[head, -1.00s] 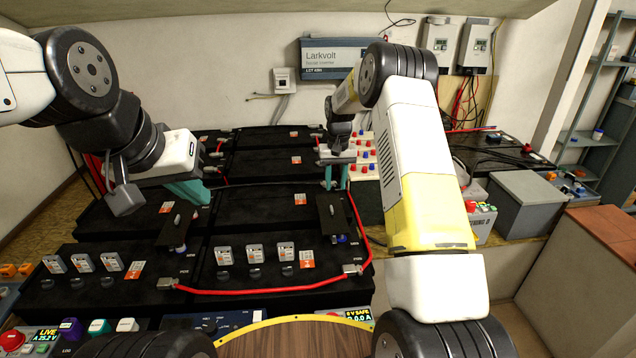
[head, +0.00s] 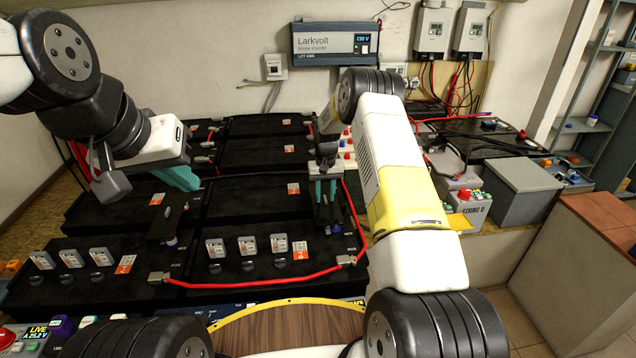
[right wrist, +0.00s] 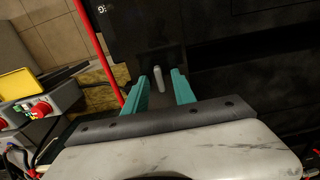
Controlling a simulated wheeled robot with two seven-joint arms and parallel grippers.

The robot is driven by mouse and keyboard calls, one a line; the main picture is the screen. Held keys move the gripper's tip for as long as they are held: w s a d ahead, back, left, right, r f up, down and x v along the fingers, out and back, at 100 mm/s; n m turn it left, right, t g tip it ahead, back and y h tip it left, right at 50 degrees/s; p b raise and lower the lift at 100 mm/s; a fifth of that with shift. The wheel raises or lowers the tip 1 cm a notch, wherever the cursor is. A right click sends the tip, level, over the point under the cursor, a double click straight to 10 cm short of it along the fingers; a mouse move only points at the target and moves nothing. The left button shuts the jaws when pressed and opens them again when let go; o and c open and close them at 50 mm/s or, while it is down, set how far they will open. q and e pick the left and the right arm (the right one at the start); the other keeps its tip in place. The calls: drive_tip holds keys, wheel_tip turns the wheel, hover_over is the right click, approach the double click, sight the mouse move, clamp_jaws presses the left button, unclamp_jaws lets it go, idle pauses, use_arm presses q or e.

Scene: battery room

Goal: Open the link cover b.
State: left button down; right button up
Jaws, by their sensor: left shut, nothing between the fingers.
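Two dark link covers, each a flat plate with a small upright grey handle, sit on the black battery tops in the head view. The left cover (head: 161,229) is clear of both grippers. The right cover (head: 328,221) is partly hidden by my right gripper (head: 324,190). I cannot read which one is marked b. In the right wrist view, my right gripper (right wrist: 160,88) is open, with its teal fingers apart on either side of the right cover's handle (right wrist: 158,78); I cannot tell whether they touch it. My left gripper (head: 182,179) is shut and empty above the left batteries.
A red cable (head: 250,287) runs along the front battery and up past the right cover. A grey box (head: 522,190) and a yellow-and-grey unit with red buttons (head: 468,205) stand to the right. The round wooden top (head: 290,328) is in front.

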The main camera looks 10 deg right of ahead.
clamp_jaws()
idle(1.4)
